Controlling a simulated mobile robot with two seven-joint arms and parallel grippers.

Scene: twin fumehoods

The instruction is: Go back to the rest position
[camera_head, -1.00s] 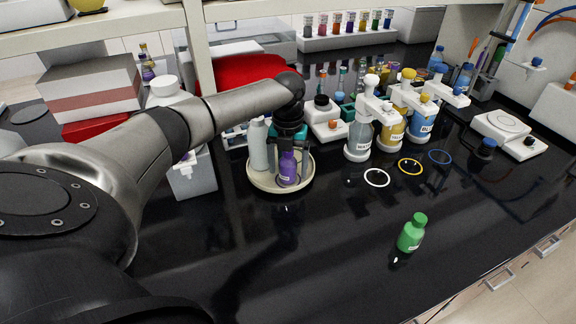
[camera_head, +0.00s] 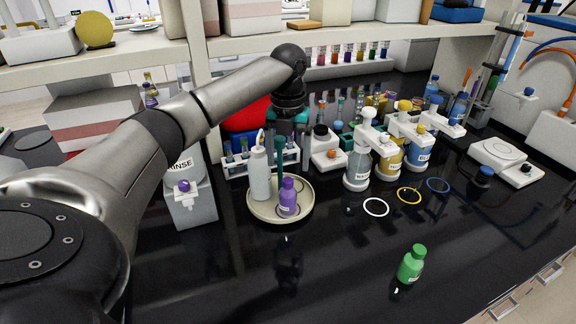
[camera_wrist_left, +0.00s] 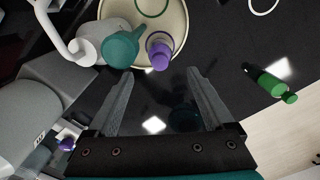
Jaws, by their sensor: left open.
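My left gripper (camera_head: 284,122) hangs above the round cream tray (camera_head: 301,210). In the left wrist view its two fingers (camera_wrist_left: 158,74) are spread, with nothing between them. The purple bottle (camera_head: 288,199) stands upright on the tray, below and apart from the gripper; it also shows in the left wrist view (camera_wrist_left: 160,52). A pale grey bottle (camera_head: 260,176) stands beside it on the tray. A teal-topped item (camera_wrist_left: 121,47) shows next to the purple bottle in the left wrist view. My right gripper is not in view.
A small green bottle (camera_head: 411,265) stands alone at the front right. Dispenser bottles (camera_head: 357,162) and coloured rings (camera_head: 409,196) are right of the tray. A RINSE container (camera_head: 184,166) is at left. A shelf (camera_head: 370,38) spans the back above the bench.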

